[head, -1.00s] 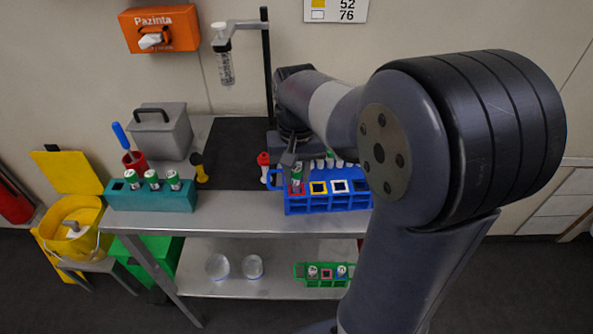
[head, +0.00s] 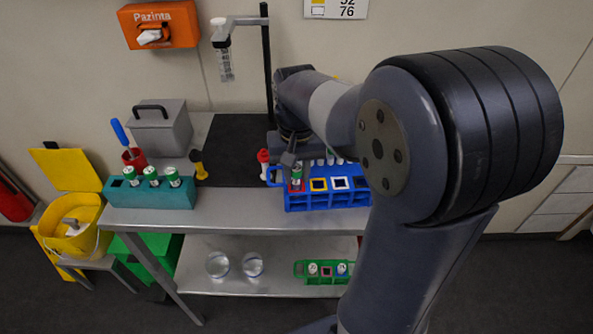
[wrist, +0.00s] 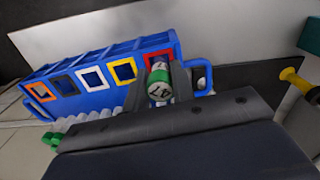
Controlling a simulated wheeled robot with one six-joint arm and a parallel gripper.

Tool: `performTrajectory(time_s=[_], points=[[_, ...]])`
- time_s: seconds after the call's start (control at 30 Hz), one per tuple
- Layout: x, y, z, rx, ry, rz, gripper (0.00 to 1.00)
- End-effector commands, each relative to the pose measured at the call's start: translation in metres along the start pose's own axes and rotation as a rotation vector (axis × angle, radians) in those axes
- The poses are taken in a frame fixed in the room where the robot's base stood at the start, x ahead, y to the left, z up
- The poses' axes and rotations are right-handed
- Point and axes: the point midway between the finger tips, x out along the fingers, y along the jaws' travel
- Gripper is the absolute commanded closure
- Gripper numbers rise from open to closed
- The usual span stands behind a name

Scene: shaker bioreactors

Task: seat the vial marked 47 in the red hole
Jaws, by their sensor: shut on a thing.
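The blue rack (head: 325,200) stands on the bench with a row of colour-framed square holes; it also shows in the wrist view (wrist: 100,85). The red hole (wrist: 158,56) is at the row's right end in the wrist view and its left end in the head view. A vial (wrist: 159,80) with green bands and a white label, its number apparently 47, is at the red hole, partly covering it. In the head view the vial (head: 297,177) looks upright. My gripper (head: 289,161) is shut on it. How deep the vial's lower end sits is hidden.
A teal rack (head: 150,195) with several green-and-white vials stands at the bench's left. A red-topped item (head: 263,158) stands just left of the blue rack. A black-and-yellow tool (head: 198,164) and a syringe stand (head: 267,65) are nearby. A green rack (head: 318,279) is on the lower shelf.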

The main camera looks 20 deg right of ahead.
Motion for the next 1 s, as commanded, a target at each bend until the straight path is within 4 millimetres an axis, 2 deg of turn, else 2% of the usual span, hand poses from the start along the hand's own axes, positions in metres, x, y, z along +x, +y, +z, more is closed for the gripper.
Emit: performTrajectory(time_s=[0.9, 0.93, 1.0], points=[[0.011, 0.000, 0.000, 0.000, 0.000, 0.000, 1.00], [0.011, 0.000, 0.000, 0.000, 0.000, 0.000, 0.75], [0.011, 0.000, 0.000, 0.000, 0.000, 0.000, 0.70]])
